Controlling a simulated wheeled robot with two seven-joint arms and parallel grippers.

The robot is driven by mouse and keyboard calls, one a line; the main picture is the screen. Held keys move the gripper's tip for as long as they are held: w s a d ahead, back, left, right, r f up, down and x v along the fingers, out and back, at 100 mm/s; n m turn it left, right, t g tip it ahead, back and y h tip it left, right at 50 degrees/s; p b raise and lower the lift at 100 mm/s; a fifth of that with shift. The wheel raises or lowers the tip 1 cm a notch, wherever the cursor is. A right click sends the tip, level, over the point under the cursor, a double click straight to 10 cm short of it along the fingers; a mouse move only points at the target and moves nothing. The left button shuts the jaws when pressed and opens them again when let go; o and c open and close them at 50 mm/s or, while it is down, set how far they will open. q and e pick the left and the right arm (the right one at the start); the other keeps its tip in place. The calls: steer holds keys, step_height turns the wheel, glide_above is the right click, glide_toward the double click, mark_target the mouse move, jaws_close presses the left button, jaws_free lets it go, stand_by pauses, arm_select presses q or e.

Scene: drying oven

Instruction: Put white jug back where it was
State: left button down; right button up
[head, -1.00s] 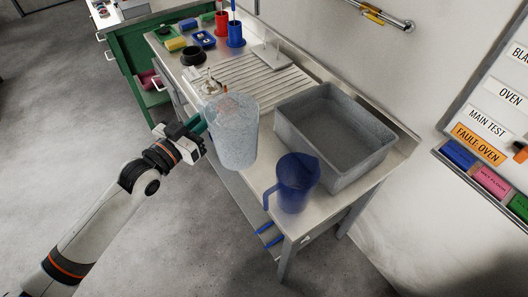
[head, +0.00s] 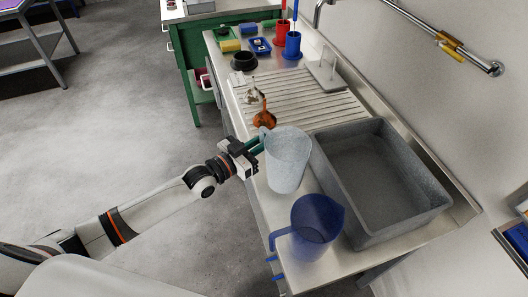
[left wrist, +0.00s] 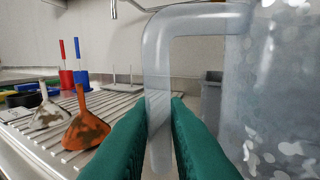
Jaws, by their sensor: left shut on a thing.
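The white jug (head: 288,160) is translucent and upright in the head view, over the metal counter just left of the grey basin. My left gripper (head: 259,147) is shut on the jug's handle, at the jug's left side. In the left wrist view the green fingers (left wrist: 160,135) close around the handle (left wrist: 158,75), and the jug body (left wrist: 275,90) fills the right side. I cannot tell whether the jug's base touches the counter. My right gripper is not in view.
A blue jug (head: 315,225) stands close in front of the white jug. The grey basin (head: 440,205) is to the right. Orange and white scoops (head: 264,117) lie on the ribbed drainboard (head: 300,97) behind. Red and blue cups (head: 293,45) stand at the back.

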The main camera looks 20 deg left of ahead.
arm_select(q)
steer(key=shift+f, duration=1.65)
steer(key=shift+f, duration=0.15)
steer(key=c, duration=1.4)
jaws_free()
steer(key=shift+r, duration=0.2)
steer(key=v, duration=1.2)
steer(key=shift+b, duration=0.4)
steer(key=shift+f, duration=0.1)
